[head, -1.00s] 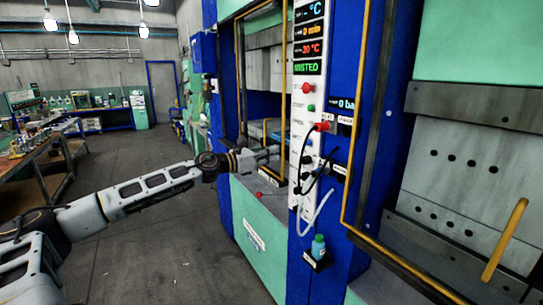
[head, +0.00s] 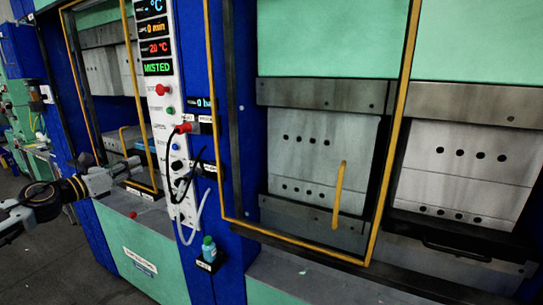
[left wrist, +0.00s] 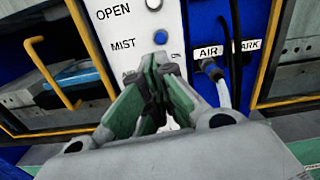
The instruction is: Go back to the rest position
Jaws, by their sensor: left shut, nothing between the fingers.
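My left gripper (head: 122,170) comes in from the left edge of the head view, in front of the left press opening and left of the white control panel (head: 168,110). In the left wrist view its green-padded fingers (left wrist: 160,62) are shut with nothing between them. Their tips show just below the MIST label and beside a blue button (left wrist: 160,38); whether they touch the panel I cannot tell. My right gripper is not in view.
Blue-framed presses with yellow guard rails (head: 300,246) fill the middle and right. A black and a white hose hang from the panel. A small teal bottle (head: 209,250) stands on a bracket below. Grey floor (head: 40,262) is clear at lower left.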

